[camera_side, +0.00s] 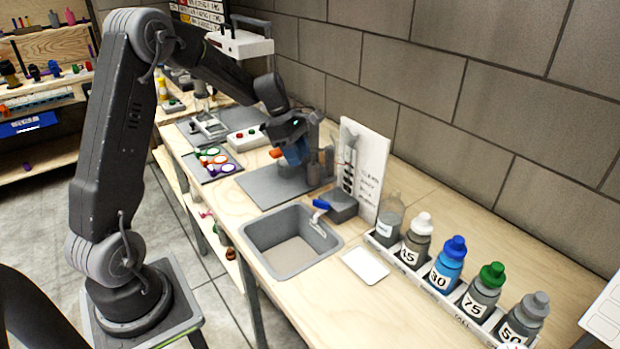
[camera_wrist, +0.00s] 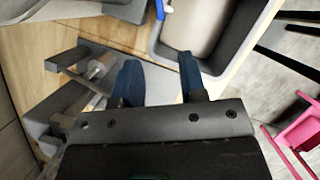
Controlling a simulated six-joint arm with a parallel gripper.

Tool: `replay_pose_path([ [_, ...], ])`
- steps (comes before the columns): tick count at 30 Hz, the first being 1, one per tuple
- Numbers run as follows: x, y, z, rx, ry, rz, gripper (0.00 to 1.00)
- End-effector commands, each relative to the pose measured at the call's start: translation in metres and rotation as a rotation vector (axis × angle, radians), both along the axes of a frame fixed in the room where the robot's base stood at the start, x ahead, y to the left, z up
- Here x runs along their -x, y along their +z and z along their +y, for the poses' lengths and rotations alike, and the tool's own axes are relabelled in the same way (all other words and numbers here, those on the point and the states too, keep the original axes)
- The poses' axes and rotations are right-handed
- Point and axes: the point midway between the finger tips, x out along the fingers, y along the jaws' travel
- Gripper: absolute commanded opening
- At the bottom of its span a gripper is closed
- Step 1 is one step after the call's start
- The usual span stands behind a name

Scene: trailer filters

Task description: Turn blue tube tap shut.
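A small blue tap handle (camera_side: 321,204) sits at the back edge of the grey sink (camera_side: 250,232). In the wrist view a blue piece (camera_wrist: 161,10), probably the same handle, shows at the top by the sink rim (camera_wrist: 153,45) and is partly cut off. My gripper (camera_side: 293,153) is beyond the sink, above a grey plate (camera_side: 270,187) and beside a grey stand (camera_side: 327,165). The tube itself cannot be made out.
A rack of several capped bottles (camera_side: 450,265) stands right of the sink. A white card (camera_side: 365,266) lies on the wood. A white panel (camera_side: 364,170) stands behind the sink. A tray of coloured discs (camera_side: 212,165) lies at the left. A pink stool (camera_wrist: 300,135) is at the wrist view's right.

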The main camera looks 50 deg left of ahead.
Motion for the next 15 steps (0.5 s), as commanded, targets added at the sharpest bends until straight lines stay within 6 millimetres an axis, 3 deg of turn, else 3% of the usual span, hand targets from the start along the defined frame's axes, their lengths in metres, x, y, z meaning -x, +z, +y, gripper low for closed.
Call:
replay_pose_path([
  [5,-0.004,-0.023,-0.008,0.003,0.0,0.005,0.38],
  [15,-0.017,-0.087,-0.032,0.002,0.0,0.004,0.38],
])
